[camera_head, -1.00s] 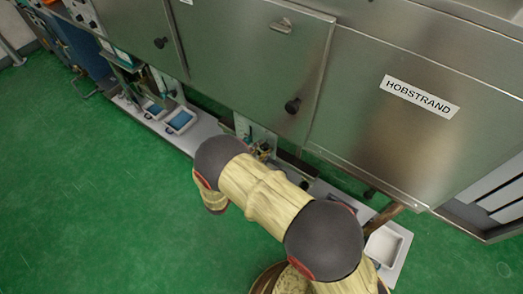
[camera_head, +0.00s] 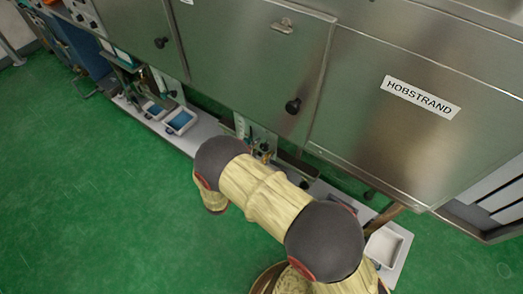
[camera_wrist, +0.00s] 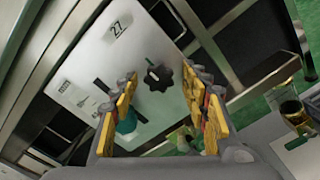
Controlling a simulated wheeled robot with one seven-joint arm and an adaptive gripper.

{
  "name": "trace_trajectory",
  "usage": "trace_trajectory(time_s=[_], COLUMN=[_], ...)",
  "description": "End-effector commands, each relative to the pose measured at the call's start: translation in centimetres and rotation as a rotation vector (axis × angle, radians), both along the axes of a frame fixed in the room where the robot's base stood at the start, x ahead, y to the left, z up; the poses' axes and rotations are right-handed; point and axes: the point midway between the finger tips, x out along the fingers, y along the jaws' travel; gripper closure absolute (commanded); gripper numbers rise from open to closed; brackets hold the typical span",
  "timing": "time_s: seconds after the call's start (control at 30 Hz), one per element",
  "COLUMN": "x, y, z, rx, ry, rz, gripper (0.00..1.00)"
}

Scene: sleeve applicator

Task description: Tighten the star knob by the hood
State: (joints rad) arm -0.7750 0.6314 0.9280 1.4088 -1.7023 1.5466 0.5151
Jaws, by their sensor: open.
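My gripper (camera_wrist: 160,80) is open, with yellow finger pads on either side of the knob in the picture. Nothing is held between the fingers, and the gap in depth to the knob is hard to judge. In the head view my arm hides most of the gripper. A pale upright plate (camera_head: 243,128) shows just behind the arm there, but I cannot make out the star knob on it. I cannot tell which part is the hood.
A steel cabinet marked HOBSTRAND (camera_head: 395,125) stands above a low white shelf (camera_head: 204,128). Blue-filled trays (camera_head: 180,121) and an empty white tray (camera_head: 383,246) rest low down. A glass vessel (camera_wrist: 291,110) is right of my gripper. Green floor lies open at left.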

Motion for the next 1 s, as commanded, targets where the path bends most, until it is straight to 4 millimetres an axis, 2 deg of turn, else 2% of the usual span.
trace_trajectory(time_s=[0.27,0.37,0.7,1.0], x=[-0.5,-1.5,-6.9,-9.3], y=[0.5,1.4,5.6,7.3], z=[0.1,0.1,0.0,0.0], rx=[0.000,0.000,-0.001,0.000], ry=[-0.002,0.000,-0.001,-0.001], rz=[0.002,0.004,0.004,0.001], gripper=[0.54,0.54,0.54,0.54])
